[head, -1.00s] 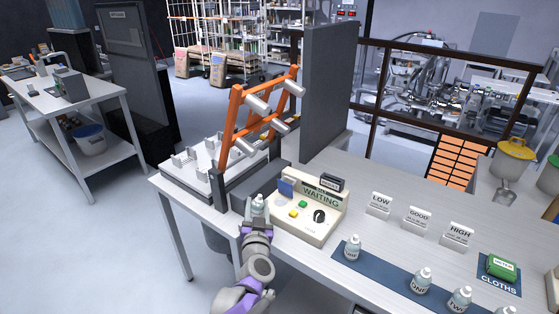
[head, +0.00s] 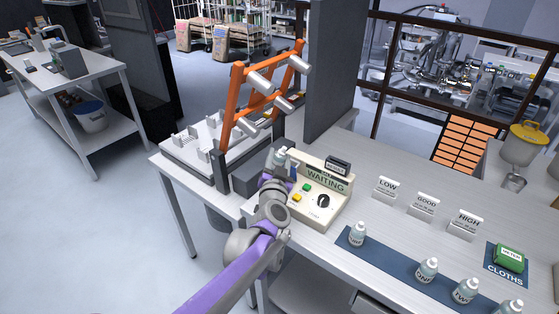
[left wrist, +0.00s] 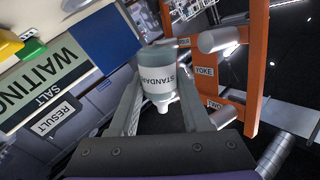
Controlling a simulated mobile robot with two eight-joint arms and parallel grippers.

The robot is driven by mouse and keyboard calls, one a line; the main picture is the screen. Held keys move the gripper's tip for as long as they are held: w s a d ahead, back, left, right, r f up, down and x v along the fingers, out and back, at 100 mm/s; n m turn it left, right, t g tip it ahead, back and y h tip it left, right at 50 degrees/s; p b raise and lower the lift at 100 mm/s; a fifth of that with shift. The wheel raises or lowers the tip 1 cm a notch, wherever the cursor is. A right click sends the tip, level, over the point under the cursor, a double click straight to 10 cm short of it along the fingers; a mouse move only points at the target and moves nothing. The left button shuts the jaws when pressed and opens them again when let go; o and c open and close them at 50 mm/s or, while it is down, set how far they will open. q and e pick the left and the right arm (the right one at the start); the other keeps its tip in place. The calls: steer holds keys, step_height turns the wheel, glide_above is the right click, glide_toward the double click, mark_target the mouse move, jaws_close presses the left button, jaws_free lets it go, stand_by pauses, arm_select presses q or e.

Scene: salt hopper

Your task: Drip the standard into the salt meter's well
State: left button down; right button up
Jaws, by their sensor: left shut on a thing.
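The bottle labelled STANDARD (left wrist: 158,78) is between the fingers of my left gripper (head: 277,172), which is shut on it. In the left wrist view its white nozzle points toward the gripper's palm. In the head view the bottle (head: 279,157) is at the left back corner of the cream salt meter (head: 318,212), partly covered by my gripper. The meter's display (head: 325,179) reads WAITING, and it has green and yellow buttons and a black knob. A blue panel (left wrist: 106,38) shows beside the display in the left wrist view. I cannot make out the well. My right gripper is not in view.
An orange rack (head: 232,105) and a tall grey panel (head: 333,75) stand behind the meter. LOW (head: 386,188), GOOD (head: 424,205) and HIGH (head: 465,222) signs stand to the right. Several bottles stand on a blue mat (head: 390,257). A green cloth pack (head: 510,257) lies at right.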

arm_select(q)
steer(key=m+b, duration=0.1)
steer(key=m, duration=0.1)
steer(key=a+f+m+b, duration=0.1)
steer(key=m, duration=0.1)
steer(key=a+m+b, duration=0.1)
steer(key=m, duration=0.1)
steer(key=shift+f+m+b, duration=0.25)
steer(key=shift+m+b, duration=0.05)
steer(key=shift+b, duration=0.1)
steer(key=m+b, duration=0.1)
steer(key=m, duration=0.2)
steer(key=shift+a+f, duration=0.1)
steer(key=shift+a, duration=0.05)
steer(key=m+b, duration=0.1)
steer(key=m, duration=0.2)
steer(key=shift+a, duration=0.1)
steer(key=m, duration=0.2)
steer(key=r+m, duration=0.1)
steer(key=m, duration=0.2)
steer(key=shift+b, duration=0.3)
stand_by(1.4)
